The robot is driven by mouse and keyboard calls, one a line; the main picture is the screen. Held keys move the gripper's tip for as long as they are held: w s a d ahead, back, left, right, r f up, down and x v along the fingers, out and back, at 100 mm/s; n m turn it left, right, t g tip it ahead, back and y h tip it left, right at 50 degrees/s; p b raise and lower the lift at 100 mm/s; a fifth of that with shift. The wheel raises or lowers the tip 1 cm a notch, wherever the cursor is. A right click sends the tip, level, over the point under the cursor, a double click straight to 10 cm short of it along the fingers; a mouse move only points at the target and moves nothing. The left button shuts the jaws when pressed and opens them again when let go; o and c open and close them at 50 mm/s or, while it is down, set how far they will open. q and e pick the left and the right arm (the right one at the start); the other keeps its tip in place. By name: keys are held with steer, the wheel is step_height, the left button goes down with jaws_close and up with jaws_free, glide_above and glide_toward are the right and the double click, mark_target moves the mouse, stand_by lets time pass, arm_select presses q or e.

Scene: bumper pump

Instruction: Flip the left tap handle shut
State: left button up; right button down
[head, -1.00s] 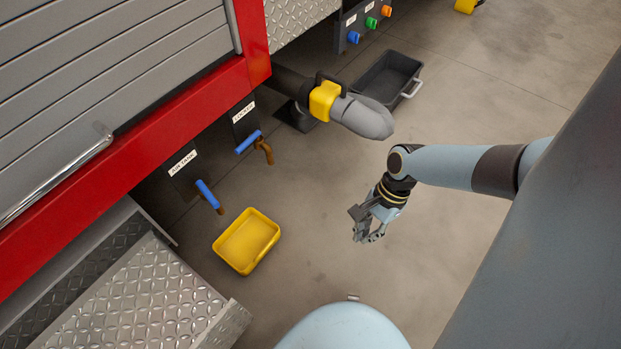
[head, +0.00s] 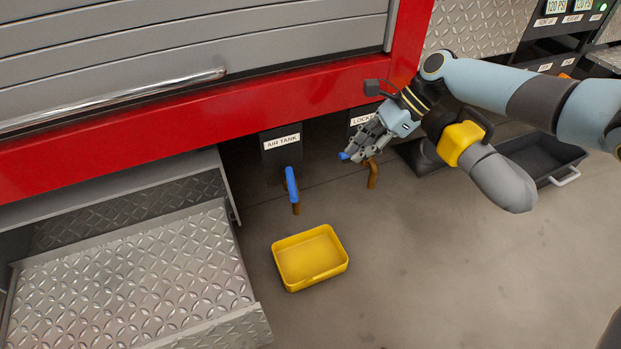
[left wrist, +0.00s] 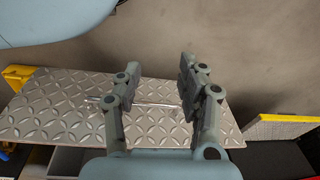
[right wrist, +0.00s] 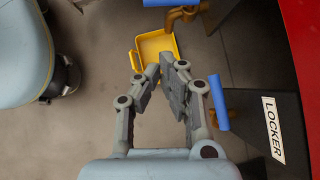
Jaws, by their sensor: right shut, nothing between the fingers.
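The left tap, under the AIR TANK label, has a blue handle (head: 291,184) pointing down and slightly right above a short brown spout (head: 296,209). The right tap, under the LOCKER label, has a brown spout (head: 372,174); its blue handle is mostly hidden by my right gripper in the head view but shows in the right wrist view (right wrist: 219,104). My right gripper (head: 352,150) is shut and empty, in front of the LOCKER tap and right of the left tap's handle. My left gripper (left wrist: 155,80) is open and empty, above a tread plate; it is outside the head view.
A yellow tray (head: 336,269) lies on the floor below the left tap. A metal tread-plate step (head: 140,285) stands at the left. Floor in front is clear.

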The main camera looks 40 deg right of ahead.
mark_target(291, 184)
steer(key=shift+f, duration=0.15)
arm_select(q)
steer(key=w+d+r+t+b, duration=0.1)
steer(key=w+d+t+b, duration=0.1)
steer(key=w+t+b, duration=0.3)
steer(key=shift+w+d+r+h+b, duration=0.2)
steer(key=shift+w+h+b, duration=0.3)
steer(key=shift+b, duration=0.9)
arm_select(e)
steer(key=w+a+r+x, duration=0.1)
steer(key=a+x, duration=0.1)
steer(key=x, duration=1.1)
steer(key=shift+r, duration=0.4)
arm_select(q)
steer(key=shift+w, duration=0.1)
arm_select(e)
steer(key=shift+s, duration=0.1)
